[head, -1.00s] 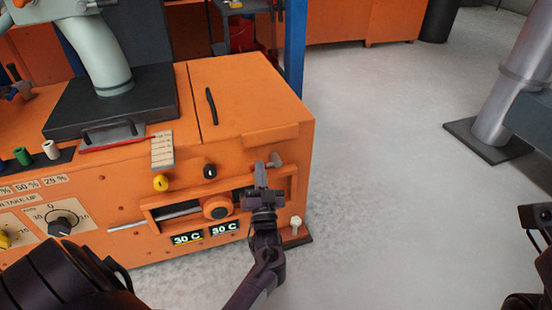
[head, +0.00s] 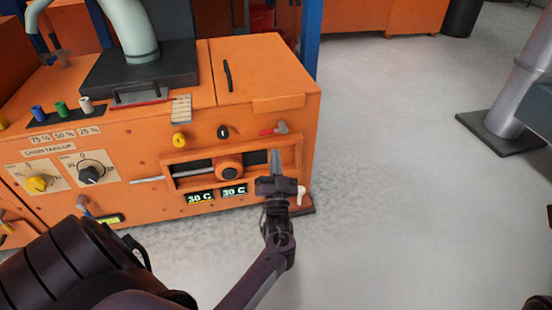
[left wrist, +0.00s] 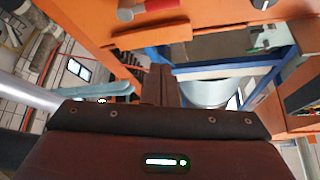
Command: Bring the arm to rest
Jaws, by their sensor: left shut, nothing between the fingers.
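My left gripper (head: 275,160) is shut and empty. It points away from me, in front of the right part of the orange machine's front panel (head: 150,150). Its tip shows just below a small lever (head: 281,128) with a red part and a grey end, with a visible gap between them. In the left wrist view the closed fingers (left wrist: 160,85) have nothing between them. The lever shows large at the top of that view (left wrist: 140,8). Only slivers of dark parts, probably my right arm, show at the right edge of the head view; its gripper is not seen.
A grey post (head: 520,95) stands at right. The floor (head: 400,160) between is clear.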

